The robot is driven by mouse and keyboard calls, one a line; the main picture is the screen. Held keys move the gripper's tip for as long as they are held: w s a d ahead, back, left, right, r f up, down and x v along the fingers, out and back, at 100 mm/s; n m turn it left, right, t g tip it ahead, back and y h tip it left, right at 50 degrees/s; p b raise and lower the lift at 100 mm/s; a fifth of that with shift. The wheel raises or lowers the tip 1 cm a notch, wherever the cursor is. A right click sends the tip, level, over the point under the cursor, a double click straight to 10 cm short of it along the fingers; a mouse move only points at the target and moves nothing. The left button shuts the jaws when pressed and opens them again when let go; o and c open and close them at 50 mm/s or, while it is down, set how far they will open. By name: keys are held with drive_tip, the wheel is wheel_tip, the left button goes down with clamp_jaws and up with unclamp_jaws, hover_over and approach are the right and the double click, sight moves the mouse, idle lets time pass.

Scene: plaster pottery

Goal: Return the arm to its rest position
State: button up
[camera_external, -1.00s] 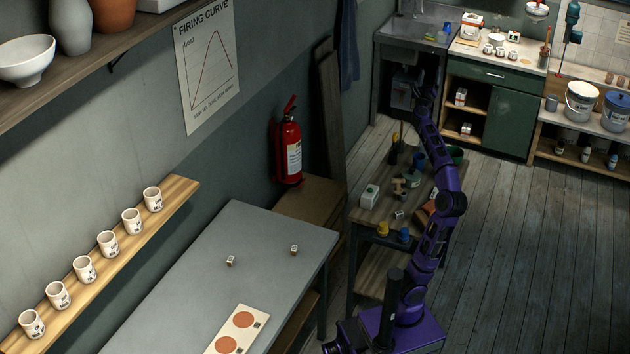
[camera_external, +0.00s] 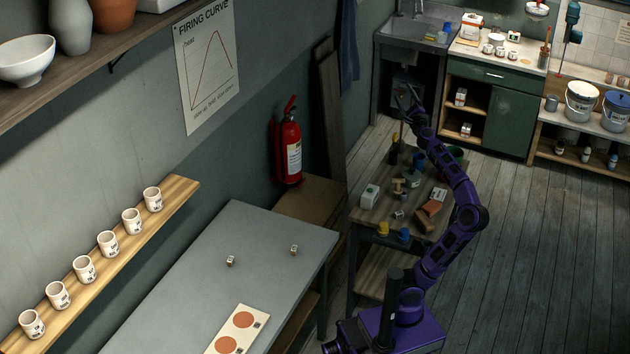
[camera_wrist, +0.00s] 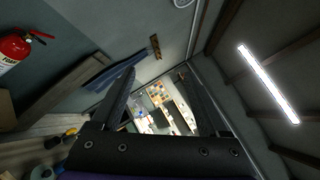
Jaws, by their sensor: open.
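My gripper (camera_external: 408,98) is at the end of my raised purple arm in the external view. It is above the far end of the cluttered work cart (camera_external: 372,212), in front of the sink unit. The arm bends out to the right at the elbow. In the wrist view my gripper (camera_wrist: 158,70) has its two dark fingers wide apart with nothing between them. The wrist camera looks tilted across the room, with a ceiling lamp (camera_wrist: 268,83) at right.
The cart carries bottles, tools and small jars. A grey table (camera_external: 265,232) with two small cubes stands left. A red fire extinguisher (camera_external: 288,150) hangs on the wall. The sink unit (camera_external: 412,30) and green cabinet (camera_external: 505,118) stand behind. Floor at right is clear.

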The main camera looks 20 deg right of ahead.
drive_tip(key=s+a+f+n+g+y, duration=0.4)
drive_tip(key=s+a+f+n, duration=0.3)
drive_tip(key=a+f+n, duration=0.25)
drive_tip(key=s+a+f+n+g+y, duration=0.3)
drive_tip(key=s+a+f+n+y, duration=0.1)
drive_tip(key=s+a+f+n, duration=0.45)
drive_tip(key=s+f+n+g+h, duration=0.3)
drive_tip(key=s+f, duration=0.3)
drive_tip(key=f, duration=0.5)
drive_tip(key=s+a+f+n+g+h, duration=0.1)
drive_tip(key=s+f+n+g+h, duration=0.2)
drive_tip(key=f, duration=0.9)
drive_tip(key=s+n+g, duration=0.1)
drive_tip(key=s+g, duration=0.1)
drive_tip(key=s, duration=0.1)
drive_tip(key=shift+s+a+f+g+p, duration=0.15)
drive_tip(key=shift+s+g+p, duration=0.05)
drive_tip(key=shift+g+p, duration=0.1)
